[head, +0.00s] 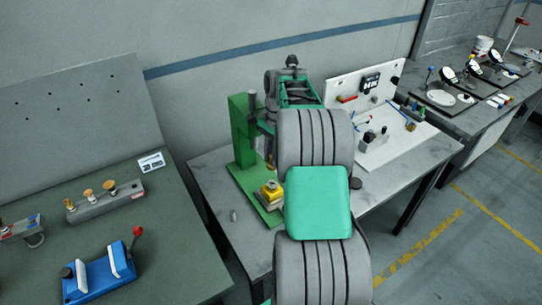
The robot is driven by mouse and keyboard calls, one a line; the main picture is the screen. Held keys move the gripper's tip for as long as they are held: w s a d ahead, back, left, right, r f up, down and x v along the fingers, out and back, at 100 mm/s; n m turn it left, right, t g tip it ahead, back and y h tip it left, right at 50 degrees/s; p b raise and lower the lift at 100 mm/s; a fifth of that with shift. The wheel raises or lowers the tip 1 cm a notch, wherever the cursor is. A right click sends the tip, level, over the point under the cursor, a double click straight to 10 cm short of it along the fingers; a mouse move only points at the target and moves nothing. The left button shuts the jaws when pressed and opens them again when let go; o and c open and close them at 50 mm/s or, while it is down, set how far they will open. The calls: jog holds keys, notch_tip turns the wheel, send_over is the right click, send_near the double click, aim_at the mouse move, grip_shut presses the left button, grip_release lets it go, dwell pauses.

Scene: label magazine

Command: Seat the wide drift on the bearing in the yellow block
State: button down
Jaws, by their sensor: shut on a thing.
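The yellow block (269,192) sits on the base of a green press, with a pale round part on top, likely the bearing. My arm crosses the middle of the view and covers the block's right side. My gripper (268,150) is above the block, largely hidden behind my arm and the press. It is shut on what looks like a drift, of which only a small brownish sliver shows. I cannot tell whether the drift touches the bearing. Several brass-topped drifts (88,194) stand in a grey rack (110,203) on the left bench.
The green press column (243,130) rises just left of my wrist. A small grey cylinder (233,215) stands on the grey table (212,190). A blue fixture (100,275) with a red-knobbed lever is on the left bench. A white board (365,90) stands behind, right of my arm.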

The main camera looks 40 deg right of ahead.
aim_at(272, 169)
jog(key=shift+d+f+b, duration=0.15)
jog(key=shift+f+b, duration=2.65)
jog(key=shift+f, duration=0.15)
jog(key=shift+r+p, duration=0.15)
jog(key=shift+p, duration=0.2)
jog(key=shift+p, duration=0.75)
jog(key=shift+f+b, duration=0.65)
jog(key=shift+f, duration=0.65)
jog(key=c, duration=1.2)
grip_release()
jog(key=shift+c, duration=0.2)
jog(key=shift+r, duration=0.1)
